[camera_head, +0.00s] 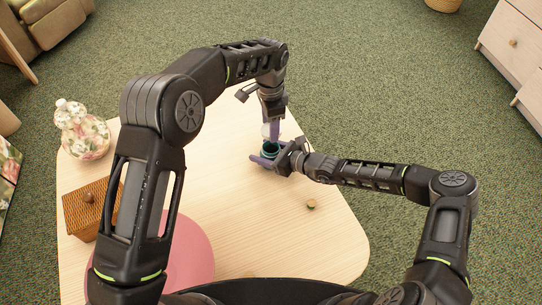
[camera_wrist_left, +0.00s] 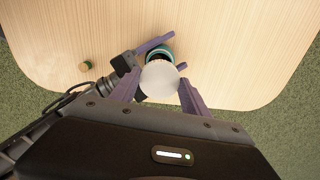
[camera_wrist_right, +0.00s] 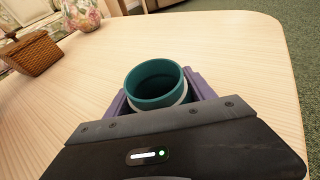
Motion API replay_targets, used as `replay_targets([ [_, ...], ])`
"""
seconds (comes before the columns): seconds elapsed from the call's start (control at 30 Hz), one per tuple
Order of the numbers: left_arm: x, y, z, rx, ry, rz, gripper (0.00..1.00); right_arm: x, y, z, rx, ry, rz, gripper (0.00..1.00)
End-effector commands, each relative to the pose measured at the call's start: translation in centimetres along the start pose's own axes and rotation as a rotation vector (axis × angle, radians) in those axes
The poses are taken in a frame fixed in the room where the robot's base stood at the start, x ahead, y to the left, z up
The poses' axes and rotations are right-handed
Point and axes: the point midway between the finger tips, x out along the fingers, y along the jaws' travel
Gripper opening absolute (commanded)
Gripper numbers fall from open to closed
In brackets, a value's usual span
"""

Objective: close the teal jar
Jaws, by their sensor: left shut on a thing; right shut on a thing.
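The teal jar (camera_head: 269,151) stands near the right side of the wooden table, its mouth open in the right wrist view (camera_wrist_right: 157,82). My right gripper (camera_head: 268,157) is shut on the jar, with a finger on each side. My left gripper (camera_head: 271,131) is above the jar, pointing down, shut on a round white lid (camera_wrist_left: 160,78). In the left wrist view the lid hides part of the teal jar (camera_wrist_left: 161,50); the two look apart. The lid is small and partly hidden in the head view, and it does not show in the right wrist view.
A small round green-and-tan piece (camera_head: 311,204) lies on the table (camera_head: 290,240). A wicker box (camera_head: 85,211), a floral jar (camera_head: 86,138) and a pink round item (camera_head: 190,262) are at the left. The table's right edge is close to the jar.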

Motion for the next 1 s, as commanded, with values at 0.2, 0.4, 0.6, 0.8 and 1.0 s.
replay_targets([
  [0.2,0.4,0.0,0.0,0.0,-0.001,0.001,0.17,0.0,0.0,0.0,0.0,0.0,0.0,0.0],
  [0.4,3.0,0.1,0.1,0.001,-0.003,0.003,0.17,0.0,0.0,0.0,0.0,0.0,0.0,0.0],
  [0.6,5.0,0.0,0.1,0.0,0.0,0.001,0.17,0.0,0.0,0.0,0.0,0.0,0.0,0.0],
  [0.8,5.0,0.0,0.1,0.0,0.001,-0.001,0.17,0.0,0.0,0.0,0.0,0.0,0.0,0.0],
  [1.0,5.0,0.0,0.1,0.0,0.0,0.0,0.17,0.0,0.0,0.0,0.0,0.0,0.0,0.0],
])
